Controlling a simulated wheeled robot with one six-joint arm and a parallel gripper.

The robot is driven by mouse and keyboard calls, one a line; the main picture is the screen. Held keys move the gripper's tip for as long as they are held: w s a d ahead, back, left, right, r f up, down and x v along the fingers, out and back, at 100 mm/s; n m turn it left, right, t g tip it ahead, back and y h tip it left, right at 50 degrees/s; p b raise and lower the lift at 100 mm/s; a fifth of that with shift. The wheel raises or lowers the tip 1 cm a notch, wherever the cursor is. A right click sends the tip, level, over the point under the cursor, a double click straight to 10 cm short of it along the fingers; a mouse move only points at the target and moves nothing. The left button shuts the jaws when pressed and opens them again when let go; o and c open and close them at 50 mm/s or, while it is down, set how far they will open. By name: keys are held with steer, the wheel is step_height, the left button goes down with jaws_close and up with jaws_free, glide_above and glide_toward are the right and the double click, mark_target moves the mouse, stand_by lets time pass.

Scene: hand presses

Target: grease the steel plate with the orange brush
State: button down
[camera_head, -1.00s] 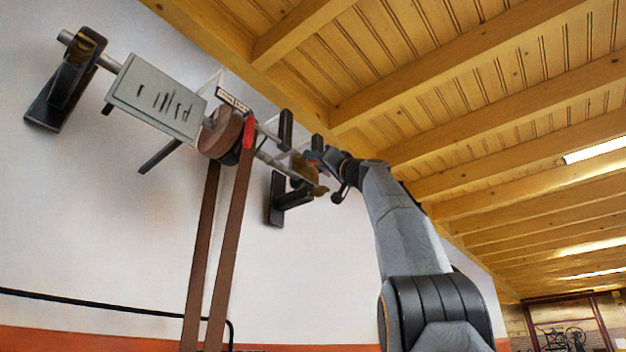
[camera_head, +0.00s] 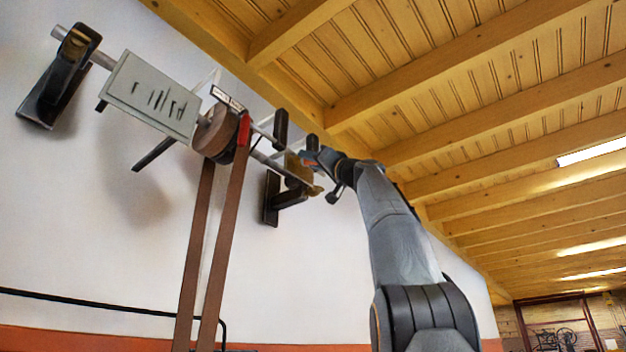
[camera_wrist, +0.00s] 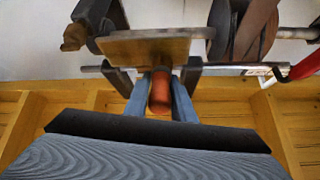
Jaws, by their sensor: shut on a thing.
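My gripper (camera_wrist: 160,98) is shut on an orange-red brush handle (camera_wrist: 159,92) between its two blue-grey fingers. A flat brass-coloured piece (camera_wrist: 150,46) lies just beyond the handle in the wrist view. It also shows left of the gripper in the head view (camera_head: 296,168). I cannot tell whether it belongs to the brush or to the machine. The bristles are not clearly seen. A pale grey plate (camera_head: 151,97) with dark marks hangs at the upper left; I cannot tell whether it is the steel plate.
A brown pulley (camera_head: 216,132) with a hanging belt (camera_head: 222,245) stands between the grey plate and my gripper. Black wall brackets (camera_head: 58,78) carry a shaft. A red handle (camera_head: 244,129) sits by the pulley. Wooden ceiling beams (camera_head: 450,110) are above.

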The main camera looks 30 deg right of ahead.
steer(key=shift+s+a, duration=0.15)
steer(key=shift+a, duration=0.35)
steer(key=s+d+b, duration=0.2)
steer(key=s, duration=0.3)
steer(key=shift+s+b, duration=0.3)
steer(key=shift+s, duration=0.05)
steer(key=s, duration=0.1)
steer(key=s+d+b, duration=0.1)
steer(key=shift+s, duration=0.4)
steer(key=shift+w, duration=0.1)
stand_by(0.8)
steer(key=shift+w+a+p, duration=0.45)
steer(key=shift+w, duration=0.7)
steer(key=shift+w+a+p, duration=0.4)
steer(key=shift+w, duration=0.75)
steer(key=shift+w+a+p, duration=0.45)
steer(key=shift+w, duration=0.7)
steer(key=shift+w+a+p, duration=0.2)
steer(key=shift+w+p, duration=0.1)
steer(key=shift+w, duration=0.4)
